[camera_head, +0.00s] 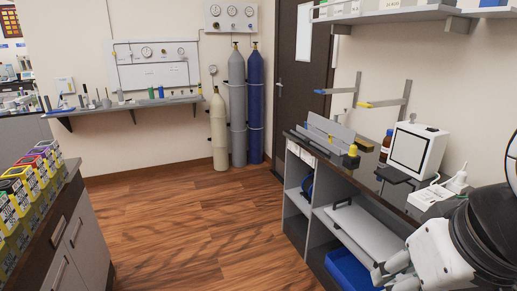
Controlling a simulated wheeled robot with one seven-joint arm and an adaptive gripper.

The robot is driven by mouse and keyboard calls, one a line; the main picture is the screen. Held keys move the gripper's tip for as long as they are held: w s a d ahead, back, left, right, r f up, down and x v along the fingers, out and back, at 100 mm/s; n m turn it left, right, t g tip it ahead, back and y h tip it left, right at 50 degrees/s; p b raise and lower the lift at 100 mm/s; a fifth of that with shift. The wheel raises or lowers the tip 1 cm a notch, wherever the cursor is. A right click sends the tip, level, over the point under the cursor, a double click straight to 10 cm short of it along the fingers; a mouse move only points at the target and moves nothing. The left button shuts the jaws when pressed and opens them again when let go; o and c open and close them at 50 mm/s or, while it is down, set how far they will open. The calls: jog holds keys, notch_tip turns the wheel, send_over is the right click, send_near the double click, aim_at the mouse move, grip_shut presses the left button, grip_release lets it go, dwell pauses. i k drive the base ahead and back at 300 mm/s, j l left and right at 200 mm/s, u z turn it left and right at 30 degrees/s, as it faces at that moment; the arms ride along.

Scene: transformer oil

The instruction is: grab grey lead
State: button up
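No grey lead can be made out for certain. A thin pale lead (434,181) shows on the dark counter at the right, between the white square device (411,149) and a white box-shaped unit (435,200). My gripper (384,277) is at the lower right, in front of the counter's lower shelves and apart from the pale lead in the picture. Its fingers point left. It seems to hold nothing, but its finger gap is too small to read clearly.
The dark counter (370,178) holds a brown bottle (386,143). A blue bin (345,268) sits below. Several coloured containers (20,190) line the left bench. Gas cylinders (237,100) stand at the back wall near a dark door (299,85). The wooden floor (190,215) between is clear.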

aim_at(308, 141)
jog(key=i+j+z, duration=0.25)
jog(key=i+j, duration=0.2)
jog(key=i, duration=0.4)
jog(key=i+j+z, duration=0.3)
jog(key=i+j, duration=0.25)
jog(key=i, duration=0.25)
jog(key=i+j+z, duration=0.25)
jog(key=i+j, duration=0.45)
jog(key=i+j+z, duration=0.3)
jog(key=i+j, duration=0.35)
jog(key=j, duration=0.35)
